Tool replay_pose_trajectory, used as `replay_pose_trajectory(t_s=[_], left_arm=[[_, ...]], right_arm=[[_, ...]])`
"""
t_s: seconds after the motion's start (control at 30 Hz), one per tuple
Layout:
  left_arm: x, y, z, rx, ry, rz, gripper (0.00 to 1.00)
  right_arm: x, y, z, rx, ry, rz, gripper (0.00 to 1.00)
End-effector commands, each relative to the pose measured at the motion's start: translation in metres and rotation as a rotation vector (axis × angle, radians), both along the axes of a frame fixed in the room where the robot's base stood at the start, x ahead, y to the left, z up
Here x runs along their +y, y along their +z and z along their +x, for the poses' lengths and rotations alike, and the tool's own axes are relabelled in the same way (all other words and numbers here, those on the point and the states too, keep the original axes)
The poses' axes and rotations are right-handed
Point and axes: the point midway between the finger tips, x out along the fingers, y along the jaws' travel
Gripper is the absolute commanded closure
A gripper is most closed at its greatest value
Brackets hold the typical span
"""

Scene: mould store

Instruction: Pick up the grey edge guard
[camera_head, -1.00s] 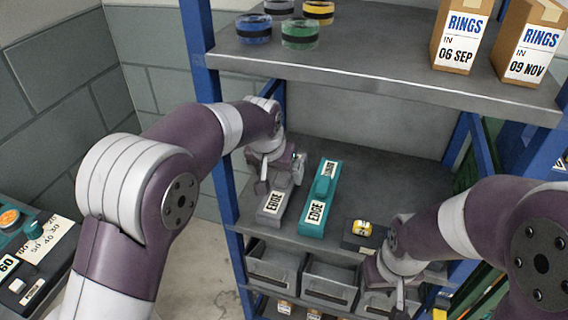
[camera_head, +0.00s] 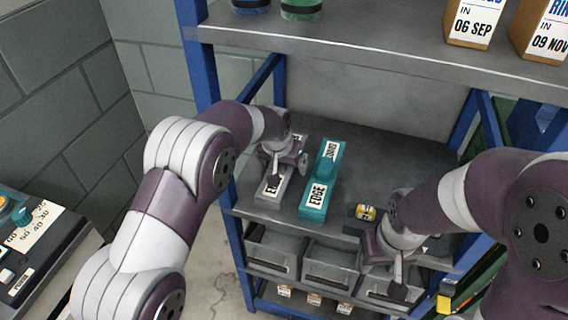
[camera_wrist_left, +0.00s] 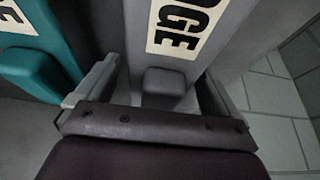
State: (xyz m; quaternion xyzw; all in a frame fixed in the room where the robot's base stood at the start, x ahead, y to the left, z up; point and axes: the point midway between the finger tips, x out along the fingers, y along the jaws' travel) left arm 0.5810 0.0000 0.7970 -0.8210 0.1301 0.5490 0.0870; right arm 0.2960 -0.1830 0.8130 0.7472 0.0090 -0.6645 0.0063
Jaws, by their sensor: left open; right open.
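The grey edge guard (camera_head: 268,196) lies on the middle shelf, with a white label partly hidden by my left gripper. In the left wrist view, the guard (camera_wrist_left: 225,38) shows a label ending in "GE" and a raised grey block (camera_wrist_left: 165,84). My left gripper (camera_head: 284,170) is open over the guard. In the left wrist view, its fingers (camera_wrist_left: 157,85) stand on either side of the raised block; I cannot tell whether they touch it. My right gripper (camera_head: 396,284) is open and empty in front of the shelf's right part.
A teal edge guard (camera_head: 314,213) lies just right of the grey one and also shows in the left wrist view (camera_wrist_left: 45,75). A yellow-labelled roll (camera_head: 366,212) sits further right. Grey bins (camera_head: 328,268) are below. The upper shelf (camera_head: 370,48) overhangs, and a blue post (camera_head: 200,70) stands at left.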

Motion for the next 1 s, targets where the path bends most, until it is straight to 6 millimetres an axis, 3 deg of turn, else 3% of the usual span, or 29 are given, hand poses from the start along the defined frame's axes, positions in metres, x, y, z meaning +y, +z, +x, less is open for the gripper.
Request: replay_pose_trajectory(t_s=[0.13,0.3,0.67,0.9,1.0], left_arm=[[0.0,0.001,0.0,0.0,0.0,0.0,0.04],[0.0,0.001,0.0,0.0,0.0,0.0,0.56],[0.0,0.006,0.0,-0.001,0.0,0.0,0.57],[0.0,0.044,0.001,-0.004,0.0,-0.001,0.57],[-0.018,0.056,-0.012,-0.002,-0.004,-0.001,0.57]], right_arm=[[0.0,0.0,0.0,0.0,0.0,0.0,0.57],[0.0,0.0,0.0,0.0,0.0,0.0,0.57],[0.0,0.002,0.0,0.0,0.0,0.0,0.57],[0.0,0.009,0.0,0.0,0.0,0.0,0.57],[0.0,0.01,0.0,0.0,0.0,0.0,0.57]])
